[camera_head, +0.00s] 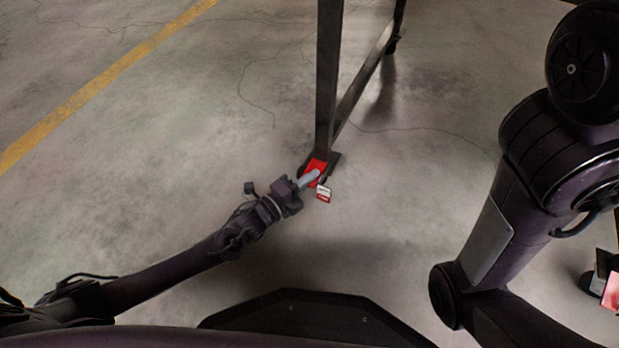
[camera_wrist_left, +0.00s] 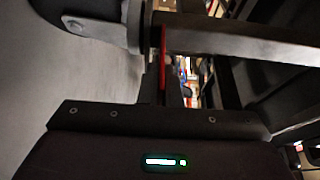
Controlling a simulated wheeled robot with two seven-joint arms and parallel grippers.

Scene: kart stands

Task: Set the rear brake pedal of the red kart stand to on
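The kart stand shows as a dark leg (camera_head: 326,80) with a foot on the floor at the middle of the head view. A red pedal (camera_head: 315,165) is at the foot of this leg. It shows edge-on as a thin red strip in the left wrist view (camera_wrist_left: 164,62). My left gripper (camera_head: 314,176) reaches in from the left. Its light grey fingers look like one narrow bar, shut, with the tips at the red pedal. Whether they touch it I cannot tell. The pedal's angle is partly hidden by the fingers.
A small white and red tag (camera_head: 323,194) is beside the pedal. A long dark beam (camera_head: 365,75) runs back from the leg. A yellow line (camera_head: 100,82) crosses the open concrete floor at left.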

